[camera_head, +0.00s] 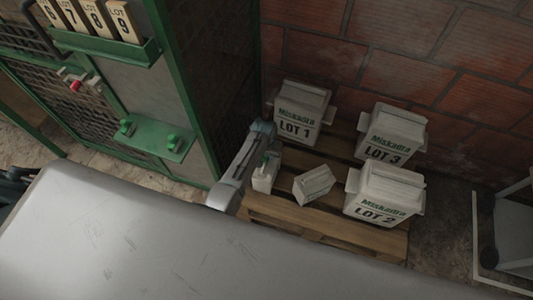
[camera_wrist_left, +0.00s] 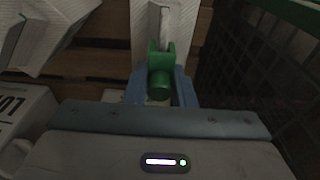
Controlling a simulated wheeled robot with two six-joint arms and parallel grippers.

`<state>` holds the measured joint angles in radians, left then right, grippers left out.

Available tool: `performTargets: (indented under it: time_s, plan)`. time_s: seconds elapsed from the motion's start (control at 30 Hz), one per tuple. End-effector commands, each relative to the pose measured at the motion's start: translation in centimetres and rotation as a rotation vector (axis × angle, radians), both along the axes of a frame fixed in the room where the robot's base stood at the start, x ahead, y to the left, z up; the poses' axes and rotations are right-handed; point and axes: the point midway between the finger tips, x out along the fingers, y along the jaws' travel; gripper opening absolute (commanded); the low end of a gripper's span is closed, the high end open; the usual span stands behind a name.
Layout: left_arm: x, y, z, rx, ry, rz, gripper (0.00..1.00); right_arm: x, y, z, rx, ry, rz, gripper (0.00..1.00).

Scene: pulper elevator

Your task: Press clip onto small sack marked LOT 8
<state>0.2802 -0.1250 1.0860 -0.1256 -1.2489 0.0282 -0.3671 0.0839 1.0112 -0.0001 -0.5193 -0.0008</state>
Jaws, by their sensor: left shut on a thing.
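My left gripper (camera_wrist_left: 160,95) is shut on a green clip (camera_wrist_left: 160,68), its blue-grey fingers on either side of it. The clip's forked end points at the pale folded top of a small white sack (camera_wrist_left: 143,28) and appears to straddle or touch it; I cannot tell how far it is on. In the head view this small sack (camera_head: 264,178) stands at the pallet's left edge, partly covered by my left arm. Its lot mark is not readable. Another small sack (camera_head: 314,185) stands to its right, tilted in view. My right gripper is not in view.
Large sacks marked LOT 1 (camera_head: 298,112), LOT 3 (camera_head: 390,133) and LOT 2 (camera_head: 383,193) stand on the wooden pallet (camera_head: 330,226) by the brick wall. A green mesh cage with a small clip shelf (camera_head: 150,139) is at left. A grey surface (camera_head: 200,255) fills the foreground.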

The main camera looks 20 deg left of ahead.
Motion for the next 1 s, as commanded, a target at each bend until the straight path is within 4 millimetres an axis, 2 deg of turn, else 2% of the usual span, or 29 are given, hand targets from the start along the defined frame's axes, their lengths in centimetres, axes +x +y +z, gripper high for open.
performTargets:
  time_s: [1.0]
  plan:
    - [0.0,0.0,-1.2,0.000,0.000,0.000,0.01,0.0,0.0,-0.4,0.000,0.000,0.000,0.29]
